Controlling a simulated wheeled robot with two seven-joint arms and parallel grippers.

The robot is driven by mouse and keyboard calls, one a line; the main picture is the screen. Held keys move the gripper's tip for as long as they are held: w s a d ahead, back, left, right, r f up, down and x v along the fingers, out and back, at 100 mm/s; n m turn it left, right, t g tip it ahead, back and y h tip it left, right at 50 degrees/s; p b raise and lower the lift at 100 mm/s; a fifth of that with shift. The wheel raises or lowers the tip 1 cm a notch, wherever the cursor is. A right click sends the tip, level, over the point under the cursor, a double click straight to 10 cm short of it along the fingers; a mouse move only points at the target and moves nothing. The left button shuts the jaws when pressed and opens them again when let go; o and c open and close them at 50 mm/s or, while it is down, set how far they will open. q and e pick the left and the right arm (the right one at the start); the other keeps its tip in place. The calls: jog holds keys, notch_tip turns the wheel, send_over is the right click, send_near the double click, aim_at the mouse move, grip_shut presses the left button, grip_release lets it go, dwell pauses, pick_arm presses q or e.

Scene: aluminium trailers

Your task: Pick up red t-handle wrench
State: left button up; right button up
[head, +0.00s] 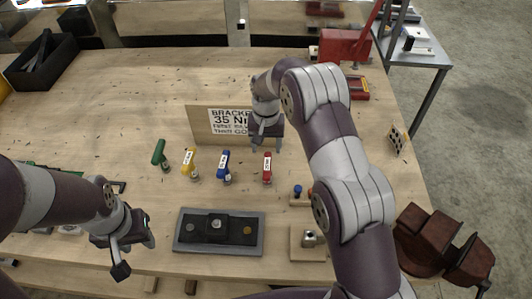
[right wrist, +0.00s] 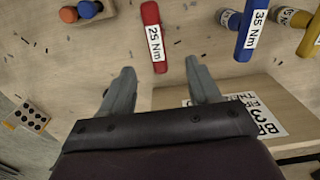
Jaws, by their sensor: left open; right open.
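The red t-handle wrench (head: 267,168) stands on the wooden bench in the head view, at the right end of a row of coloured wrenches. In the right wrist view the red wrench (right wrist: 153,38), labelled 25 Nm, lies ahead of and between my open fingers, not touching them. My right gripper (head: 266,146) is open and empty, just behind the red wrench in the head view; its fingertips show in the right wrist view (right wrist: 158,66). My left gripper (head: 122,262) is open and empty at the bench's front left.
Blue (head: 225,165), yellow (head: 189,162) and green (head: 159,152) wrenches stand left of the red one. A sign board (head: 205,122) stands behind them. A dark plate fixture (head: 190,245) lies in front. A red vise-like tool (head: 342,46) sits at the back right.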

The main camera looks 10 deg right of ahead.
aim_at(268, 163)
jog(key=f+p, duration=0.1)
jog(key=f, duration=0.1)
jog(key=f+p, duration=0.2)
jog(key=f, duration=0.1)
jog(key=s+f+p, duration=0.1)
jog(key=f+p, duration=0.1)
jog(key=f, duration=0.1)
jog(key=shift+s+d, duration=0.1)
notch_tip(268, 163, down, 2)
jog(key=shift+s+f+p, duration=0.1)
jog(key=shift+f+p, duration=0.1)
jog(key=shift+p, duration=0.1)
jog(key=shift+s+a+f, duration=0.1)
jog(key=shift+s+a, duration=0.1)
jog(key=shift+a, duration=0.05)
jog(key=shift+w+d+f, duration=0.15)
jog(key=shift+w, duration=0.05)
jog(key=c, duration=1.1)
pick_arm(q)
notch_tip(268, 163, up, 6)
jog(key=s+a, duration=0.1)
jog(key=shift+s, duration=0.2)
pick_arm(e)
grip_shut()
